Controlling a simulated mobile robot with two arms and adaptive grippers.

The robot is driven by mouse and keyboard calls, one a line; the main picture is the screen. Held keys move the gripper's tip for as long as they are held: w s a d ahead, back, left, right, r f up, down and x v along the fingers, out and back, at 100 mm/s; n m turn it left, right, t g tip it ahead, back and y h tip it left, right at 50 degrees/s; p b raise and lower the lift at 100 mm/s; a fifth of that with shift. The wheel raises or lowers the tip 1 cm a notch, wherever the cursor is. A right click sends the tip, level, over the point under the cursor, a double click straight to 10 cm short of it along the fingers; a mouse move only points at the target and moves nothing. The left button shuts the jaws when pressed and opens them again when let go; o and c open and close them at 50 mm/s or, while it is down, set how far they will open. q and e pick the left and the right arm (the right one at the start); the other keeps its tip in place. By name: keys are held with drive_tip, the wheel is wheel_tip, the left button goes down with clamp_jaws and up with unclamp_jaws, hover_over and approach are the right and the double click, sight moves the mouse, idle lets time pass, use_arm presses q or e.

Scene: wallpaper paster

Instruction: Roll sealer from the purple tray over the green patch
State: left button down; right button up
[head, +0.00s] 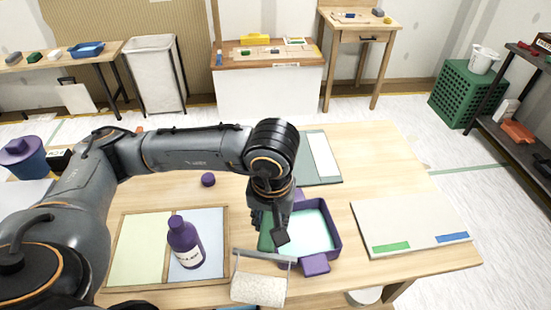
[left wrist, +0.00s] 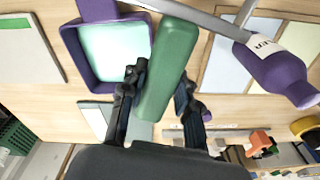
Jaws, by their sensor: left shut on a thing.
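My left gripper (head: 272,228) is shut on the green handle (left wrist: 170,65) of a paint roller. The roller's pale fuzzy cylinder (head: 258,290) hangs on a metal frame at the table's front edge, left of the purple tray; whether it touches the table is unclear. The purple tray (head: 337,228), with pale mint sealer (head: 308,228) inside, is just right of my gripper. The tray also shows in the left wrist view (left wrist: 68,40). The green patch (head: 391,247) lies on a pale board (head: 405,218) at the right. My right gripper is out of view.
A purple bottle (head: 185,243) stands on a wood-framed two-panel board (head: 128,255) at the left. A purple lid-like knob (head: 208,179) lies behind it. A blue strip (head: 452,238) sits on the pale board. A grey-green board (head: 318,158) lies behind the tray.

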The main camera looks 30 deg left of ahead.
use_arm(q)
drive_tip(key=shift+s+d+r+n+y+p, duration=0.15)
drive_tip(key=shift+d+r+n+y+p, duration=0.25)
drive_tip(key=shift+n, duration=0.5)
drive_tip(key=w+d+r+m+g+h+p, duration=0.1)
drive_tip(key=d+r+m+g+h+p, duration=0.15)
drive_tip(key=r+m+h+p, duration=0.9)
drive_tip(key=w+d+m+g+h, duration=0.1)
drive_tip(key=w+m+g+h, duration=0.3)
drive_tip(key=m, duration=1.7)
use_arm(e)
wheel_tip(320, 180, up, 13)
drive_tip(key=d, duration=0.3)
use_arm(q)
wheel_tip(320, 180, down, 10)
drive_tip(key=s+t+h+b, duration=0.1)
drive_tip(key=s+b, duration=0.1)
drive_tip(key=b, duration=0.5)
drive_tip(key=shift+r, duration=0.25)
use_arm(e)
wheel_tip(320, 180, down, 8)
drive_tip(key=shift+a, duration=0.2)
